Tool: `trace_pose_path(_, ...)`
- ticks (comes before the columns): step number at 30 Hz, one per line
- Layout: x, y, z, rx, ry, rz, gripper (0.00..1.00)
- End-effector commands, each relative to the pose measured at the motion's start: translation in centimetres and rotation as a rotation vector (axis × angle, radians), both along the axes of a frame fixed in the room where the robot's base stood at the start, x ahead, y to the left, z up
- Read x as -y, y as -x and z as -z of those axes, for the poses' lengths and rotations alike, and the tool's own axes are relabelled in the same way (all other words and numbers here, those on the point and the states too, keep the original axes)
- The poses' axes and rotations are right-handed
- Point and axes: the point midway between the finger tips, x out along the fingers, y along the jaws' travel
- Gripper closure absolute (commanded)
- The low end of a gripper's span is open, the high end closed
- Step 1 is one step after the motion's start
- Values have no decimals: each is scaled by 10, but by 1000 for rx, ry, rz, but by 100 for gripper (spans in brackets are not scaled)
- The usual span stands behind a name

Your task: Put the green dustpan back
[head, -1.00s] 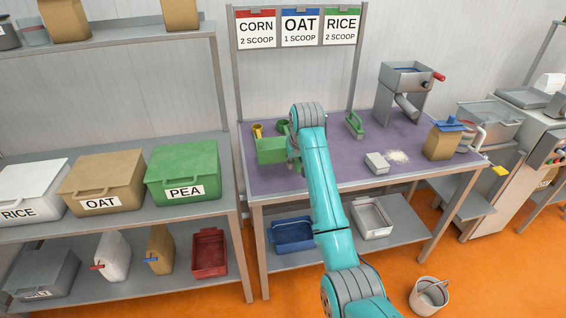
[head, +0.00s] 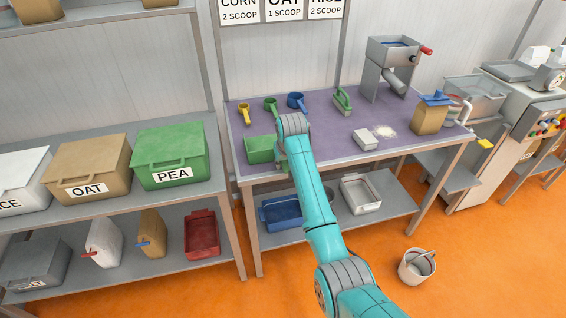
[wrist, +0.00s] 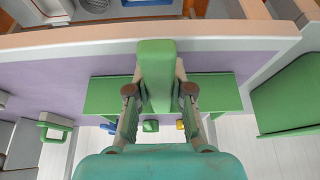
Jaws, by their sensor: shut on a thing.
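The green dustpan (head: 260,149) is at the front left of the purple-topped table, partly hidden by my arm in the head view. In the wrist view my gripper (wrist: 157,88) is shut on its green handle, with the wide pan (wrist: 215,92) spreading to both sides behind the fingers. My gripper's fingers are mostly hidden behind my wrist in the head view. I cannot tell whether the pan touches the tabletop.
Yellow (head: 244,114), green (head: 271,105) and blue (head: 296,100) scoops stand behind the dustpan. The green PEA bin (head: 170,153) is on the left shelf.

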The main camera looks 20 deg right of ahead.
Motion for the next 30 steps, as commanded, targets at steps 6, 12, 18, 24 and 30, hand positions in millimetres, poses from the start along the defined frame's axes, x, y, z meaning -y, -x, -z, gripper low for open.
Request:
trace_pose_path(6, 0, 0, 1, 0, 0, 0, 100)
trace_pose_path(12, 0, 0, 1, -1, 0, 0, 54)
trace_pose_path(18, 0, 0, 1, -1, 0, 0, 54)
trace_pose_path(24, 0, 4, -10, 0, 0, 0, 54)
trace_pose_path(30, 0, 18, -43, 3, 0, 0, 54)
